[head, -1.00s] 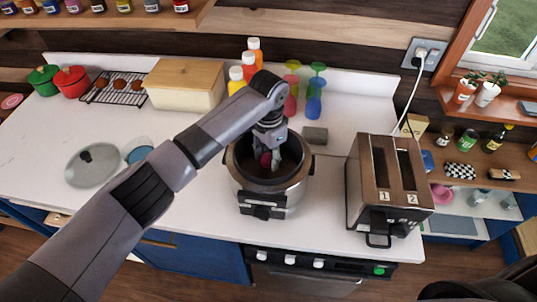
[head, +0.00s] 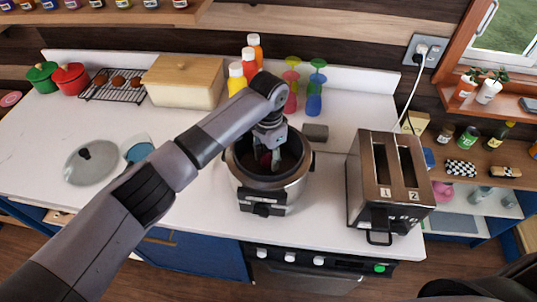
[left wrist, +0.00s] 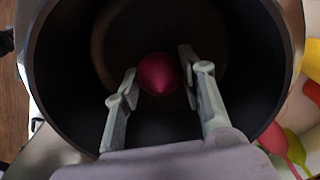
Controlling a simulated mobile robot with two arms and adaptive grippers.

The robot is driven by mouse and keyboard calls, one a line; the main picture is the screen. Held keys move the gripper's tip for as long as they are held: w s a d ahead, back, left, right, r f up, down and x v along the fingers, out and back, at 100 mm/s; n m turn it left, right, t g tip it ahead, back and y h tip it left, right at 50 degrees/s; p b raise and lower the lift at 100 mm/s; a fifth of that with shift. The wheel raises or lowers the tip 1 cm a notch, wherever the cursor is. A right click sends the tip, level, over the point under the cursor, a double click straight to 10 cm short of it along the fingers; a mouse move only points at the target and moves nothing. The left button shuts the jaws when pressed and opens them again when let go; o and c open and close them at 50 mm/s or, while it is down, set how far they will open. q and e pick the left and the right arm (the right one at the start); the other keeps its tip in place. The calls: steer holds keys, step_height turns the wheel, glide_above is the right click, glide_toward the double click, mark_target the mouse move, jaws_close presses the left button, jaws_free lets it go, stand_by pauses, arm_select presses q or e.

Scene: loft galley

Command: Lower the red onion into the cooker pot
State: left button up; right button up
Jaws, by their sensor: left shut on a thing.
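The cooker pot (head: 285,193) is a silver pot with a dark inside, standing open on the white counter. My left gripper (head: 266,160) points down into its mouth, with the fingers inside the rim. It is shut on the red onion (head: 265,157), which is mostly hidden by the fingers in the head view. In the left wrist view the onion (left wrist: 158,74) is a round magenta shape between the two pale fingers, over the dark pot interior (left wrist: 65,100). How far it is above the pot floor cannot be told. My right gripper is not in view.
A glass lid (head: 91,163) lies on the counter at left. A toaster (head: 375,205) stands right of the pot, and a grey block (head: 315,133) lies behind it. Bottles (head: 237,80) and coloured glasses (head: 314,95) stand at the back. The counter's left part has free room.

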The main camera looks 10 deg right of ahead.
arm_select(q)
steer(key=shift+f+b, duration=0.7)
steer(key=shift+f, duration=0.65)
stand_by(0.5)
steer(key=o, duration=1.2)
